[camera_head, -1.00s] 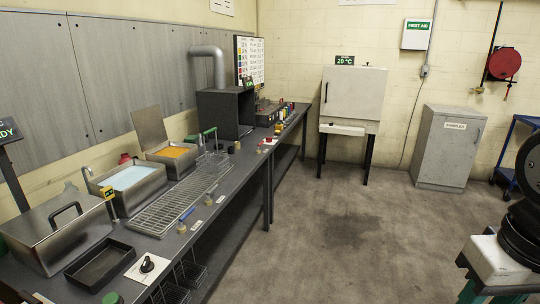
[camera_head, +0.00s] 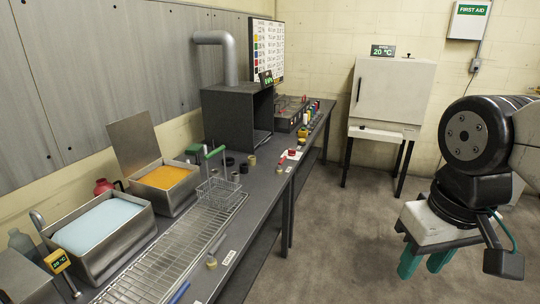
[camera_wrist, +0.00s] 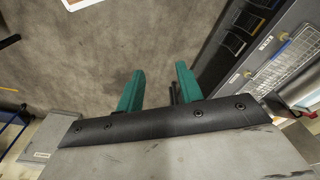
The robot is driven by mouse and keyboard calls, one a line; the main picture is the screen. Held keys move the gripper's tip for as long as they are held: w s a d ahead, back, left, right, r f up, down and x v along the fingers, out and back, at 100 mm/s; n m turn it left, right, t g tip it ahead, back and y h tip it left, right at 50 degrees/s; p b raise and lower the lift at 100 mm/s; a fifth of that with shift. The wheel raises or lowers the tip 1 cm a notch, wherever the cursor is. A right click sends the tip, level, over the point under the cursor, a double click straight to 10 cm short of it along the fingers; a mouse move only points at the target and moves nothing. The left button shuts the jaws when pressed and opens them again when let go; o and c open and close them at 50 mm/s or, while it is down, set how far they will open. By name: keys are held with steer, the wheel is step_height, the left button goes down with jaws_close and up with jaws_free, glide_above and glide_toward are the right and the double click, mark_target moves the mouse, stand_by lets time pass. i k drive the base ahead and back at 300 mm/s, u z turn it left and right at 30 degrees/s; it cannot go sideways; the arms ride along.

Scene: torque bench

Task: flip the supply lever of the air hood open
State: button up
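The air hood (camera_head: 222,113) is a dark open-fronted box on the bench, with a grey duct (camera_head: 230,58) rising from its top and bending to the wall. A small green display (camera_head: 265,78) sits on its top edge. I cannot make out its supply lever for certain. My gripper (camera_head: 421,270) is at the right of the head view, over the floor and well apart from the bench and hood. In the wrist view its two green fingers (camera_wrist: 160,70) stand apart with nothing between them, so it is open and empty.
The bench holds a blue bath (camera_head: 97,232), an orange bath (camera_head: 165,178), a wire basket (camera_head: 218,192) with a green handle and a wire rack (camera_head: 170,258). Small items (camera_head: 292,154) line its front edge. A white cabinet (camera_head: 392,92) stands at the back. The floor between is clear.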

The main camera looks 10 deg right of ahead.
mark_target(282, 160)
steer(key=k, duration=0.65)
steer(key=z, duration=0.6)
steer(key=i, duration=1.6)
steer(key=u, duration=0.8)
